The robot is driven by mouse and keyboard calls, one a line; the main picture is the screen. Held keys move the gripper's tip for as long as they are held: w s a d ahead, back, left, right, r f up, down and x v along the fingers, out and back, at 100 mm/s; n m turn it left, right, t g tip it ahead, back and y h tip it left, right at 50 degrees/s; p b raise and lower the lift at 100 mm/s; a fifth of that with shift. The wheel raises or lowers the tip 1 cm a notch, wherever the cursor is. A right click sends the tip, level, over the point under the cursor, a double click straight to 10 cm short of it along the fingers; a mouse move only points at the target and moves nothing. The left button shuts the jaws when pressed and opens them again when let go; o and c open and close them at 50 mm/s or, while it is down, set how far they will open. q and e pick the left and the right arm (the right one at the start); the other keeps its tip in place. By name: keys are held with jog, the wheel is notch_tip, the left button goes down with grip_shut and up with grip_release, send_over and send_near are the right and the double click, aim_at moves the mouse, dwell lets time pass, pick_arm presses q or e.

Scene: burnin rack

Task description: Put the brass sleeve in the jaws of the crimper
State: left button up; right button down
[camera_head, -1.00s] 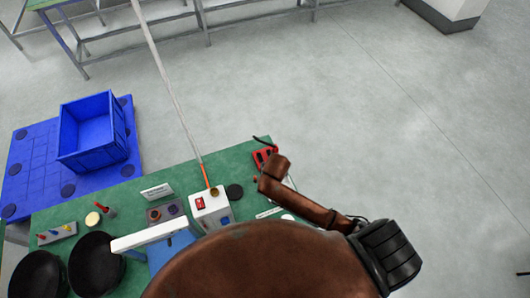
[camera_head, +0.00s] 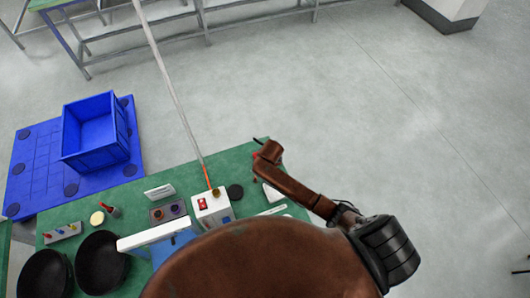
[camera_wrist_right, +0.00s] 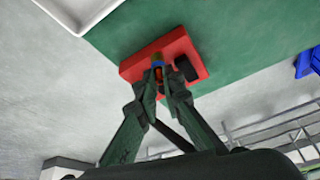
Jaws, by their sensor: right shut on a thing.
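Behind the fingertips is a red block (camera_wrist_right: 133,68) with a black round part, which may be the crimper. I cannot tell whether the sleeve touches it or sits in any jaws. In the head view, a sliver of red (camera_head: 256,155) shows beside my right arm, which hides the rest. My left gripper is not in view.
A white tray (camera_wrist_right: 72,12) is close by in the right wrist view. A blue crate (camera_head: 92,130) stands beyond.

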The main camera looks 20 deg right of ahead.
jog(key=w, duration=0.4)
jog(key=shift+w+d, duration=0.15)
jog(key=shift+w, duration=0.05)
jog(key=shift+w+p, duration=0.15)
jog(key=shift+p, duration=0.3)
jog(key=shift+f, duration=0.15)
jog(key=shift+f, duration=0.1)
jog(key=c, duration=2.1)
grip_release()
jog(key=v, duration=1.2)
